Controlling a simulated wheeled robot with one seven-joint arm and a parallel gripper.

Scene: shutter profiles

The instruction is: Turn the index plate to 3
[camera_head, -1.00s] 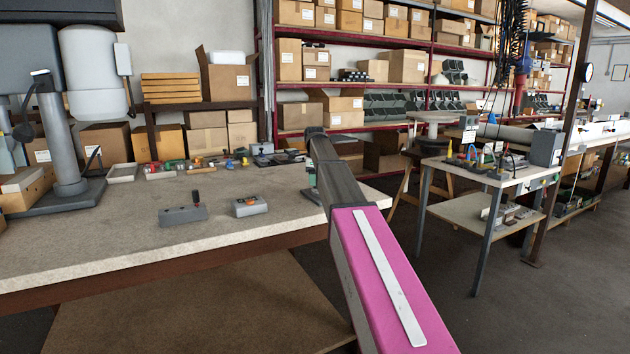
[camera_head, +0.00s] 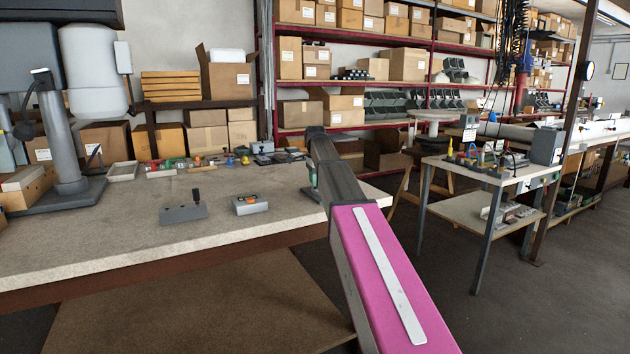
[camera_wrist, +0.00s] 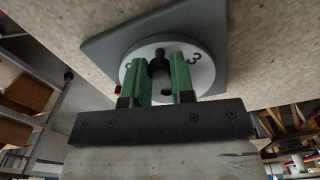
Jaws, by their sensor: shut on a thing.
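The index plate is a white disc (camera_wrist: 207,73) on a grey base (camera_wrist: 103,46), seen in the wrist view. A digit 3 shows at the disc's right side. A black knob or peg (camera_wrist: 159,60) stands on the disc. My gripper (camera_wrist: 160,70) has green fingers on both sides of the black knob and is shut on it. A small red mark (camera_wrist: 118,90) shows at the disc's left edge. Other digits are hidden behind the fingers or too small to read. In the head view my arm covers the plate.
A grey box with a lever (camera_head: 183,214) and a grey box with an orange button (camera_head: 249,205) stand on the workbench (camera_head: 110,245). Small parts and a tray (camera_head: 122,171) lie along its back. A drill press column stands at the left.

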